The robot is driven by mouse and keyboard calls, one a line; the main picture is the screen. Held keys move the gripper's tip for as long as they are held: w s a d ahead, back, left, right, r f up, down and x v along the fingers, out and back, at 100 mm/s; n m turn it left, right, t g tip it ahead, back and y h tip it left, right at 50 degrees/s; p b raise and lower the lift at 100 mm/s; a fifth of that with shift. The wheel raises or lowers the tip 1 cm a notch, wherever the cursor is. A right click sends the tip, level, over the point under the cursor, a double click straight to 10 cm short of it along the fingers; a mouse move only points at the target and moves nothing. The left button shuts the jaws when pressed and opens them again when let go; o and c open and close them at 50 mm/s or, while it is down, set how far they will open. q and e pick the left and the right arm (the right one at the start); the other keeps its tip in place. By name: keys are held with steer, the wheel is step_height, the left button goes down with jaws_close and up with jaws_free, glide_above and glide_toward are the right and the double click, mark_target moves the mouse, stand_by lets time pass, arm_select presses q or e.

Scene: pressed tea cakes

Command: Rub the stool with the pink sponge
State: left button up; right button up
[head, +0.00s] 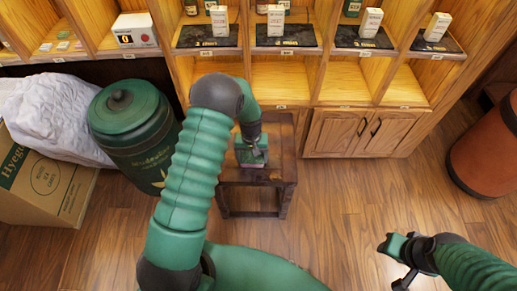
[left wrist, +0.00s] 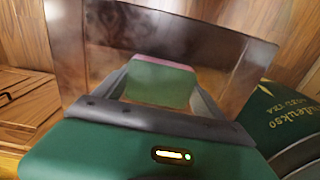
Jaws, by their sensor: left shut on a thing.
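The dark wooden stool (head: 283,150) stands in front of the shelves, in the middle of the head view. My left gripper (head: 252,154) reaches down over its seat and is shut on the sponge. The sponge shows green with a pink edge between the fingers in the left wrist view (left wrist: 158,82). The stool's seat (left wrist: 150,38) fills the view behind it, blurred. The sponge is at the seat's surface or just above it; contact is not clear. My left arm hides part of the stool's left side. My right gripper (head: 394,263) is open and empty over the floor at lower right.
A green canister (head: 133,135) stands left of the stool, beside a cardboard box (head: 45,190) and a white sack (head: 55,115). Wooden shelves (head: 285,83) and a cabinet (head: 340,133) stand behind. A red-brown barrel (head: 483,155) is at far right. Floor right of the stool is clear.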

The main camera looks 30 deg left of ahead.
arm_select(q)
step_height(320, 180, up, 2)
steer(key=shift+d+r+p, duration=0.1)
steer(key=shift+r+p, duration=0.05)
steer(key=shift+p, duration=0.25)
steer(key=shift+w+r+p, duration=0.1)
steer(key=shift+r+p, duration=0.85)
steer(key=shift+p, duration=0.05)
steer(key=shift+r+p, duration=0.7)
steer(key=shift+r, duration=0.1)
steer(key=shift+r+p, duration=0.9)
steer(key=shift+r, duration=0.2)
steer(key=shift+f, duration=0.1)
